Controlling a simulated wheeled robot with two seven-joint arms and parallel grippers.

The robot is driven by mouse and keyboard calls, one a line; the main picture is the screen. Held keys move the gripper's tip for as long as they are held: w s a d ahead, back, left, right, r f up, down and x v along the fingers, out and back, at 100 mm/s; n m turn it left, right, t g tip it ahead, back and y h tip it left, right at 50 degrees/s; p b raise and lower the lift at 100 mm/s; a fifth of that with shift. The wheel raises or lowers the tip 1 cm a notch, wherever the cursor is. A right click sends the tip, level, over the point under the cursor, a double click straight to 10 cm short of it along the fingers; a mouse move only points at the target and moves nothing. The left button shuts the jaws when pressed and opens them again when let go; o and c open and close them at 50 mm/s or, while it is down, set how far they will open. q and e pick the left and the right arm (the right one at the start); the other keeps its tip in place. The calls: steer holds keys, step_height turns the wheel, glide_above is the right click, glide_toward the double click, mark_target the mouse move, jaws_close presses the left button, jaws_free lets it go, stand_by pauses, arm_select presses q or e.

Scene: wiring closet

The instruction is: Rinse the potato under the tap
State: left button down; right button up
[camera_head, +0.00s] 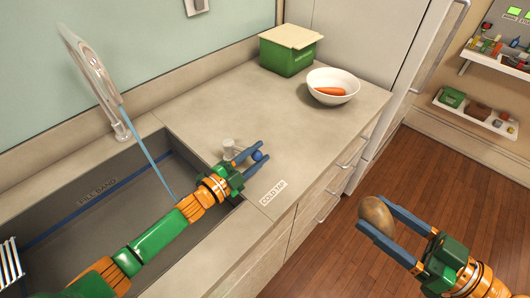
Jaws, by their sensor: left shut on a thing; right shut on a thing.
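The potato (378,214) is brown and held between the fingertips of my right gripper (376,216), out over the floor in front of the counter. The tap (95,75) arches over the sink at the left. A blue stream of water (148,150) runs from it down into the sink (75,240). My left arm crosses the sink and hides part of it.
A white bowl (318,96) with a carrot (330,91) and a green box (288,58) stand at the back of the counter (205,95). Drawers (325,195) with handles line the counter front. A rack (10,262) shows at the sink's left edge. The middle counter is clear.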

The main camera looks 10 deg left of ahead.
arm_select(q)
steer(key=c, duration=0.5)
jaws_free()
steer(key=v, duration=1.2)
steer(key=shift+b, duration=0.4)
